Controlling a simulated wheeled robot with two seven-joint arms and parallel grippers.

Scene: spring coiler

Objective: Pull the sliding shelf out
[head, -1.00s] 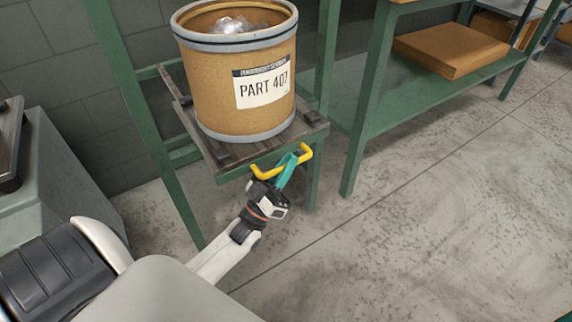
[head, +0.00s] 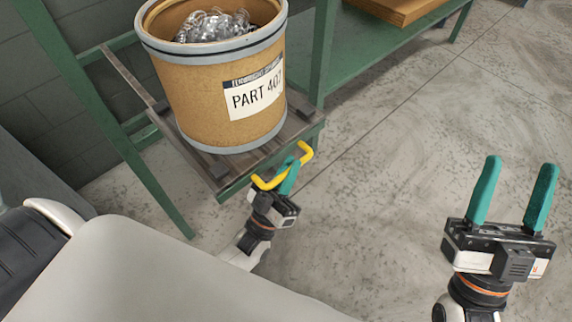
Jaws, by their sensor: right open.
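The sliding shelf (head: 205,168) is a dark wooden board with a green front edge, sticking out of a green frame. It bears a brown drum (head: 205,105) labelled PART 407. A yellow handle (head: 306,151) is on the shelf's front. My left gripper (head: 287,178) has its teal fingers at the handle's middle and looks shut on it; the fingers overlap, so the contact is partly hidden. My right gripper (head: 513,195) is open and empty, over the floor at the right, apart from the shelf.
The drum is open and holds shiny metal coils (head: 213,27). A green frame post (head: 95,110) stands left of the shelf. The concrete floor (head: 400,140) on the right is clear.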

